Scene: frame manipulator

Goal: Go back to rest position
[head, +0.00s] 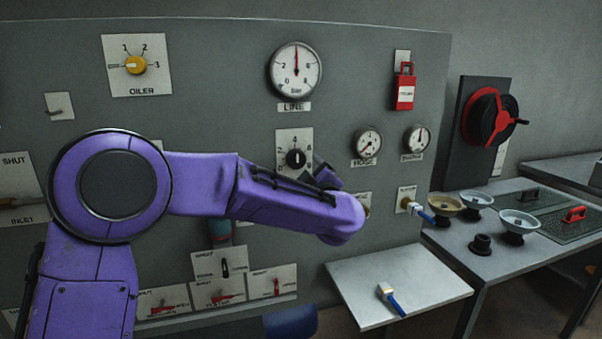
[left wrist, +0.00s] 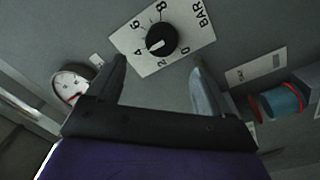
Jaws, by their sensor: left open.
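My purple left arm reaches in from the left in the head view, in front of the grey control panel (head: 220,70). My left gripper (head: 325,174) is mostly hidden behind its own wrist, near the black dial knob (head: 296,158). In the left wrist view the gripper (left wrist: 158,68) is open, with a finger on each side and nothing between them. The black knob (left wrist: 161,39) on its white BAR plate lies beyond the fingertips and looks clear of them. My right gripper is not in view.
The panel carries the LINE gauge (head: 296,70), a yellow OILER knob (head: 135,65) and a red lockout tag (head: 405,90). A small shelf (head: 420,275) with a blue-handled tool (head: 391,298) juts out lower right. A bench (head: 480,264) with bowls stands further right.

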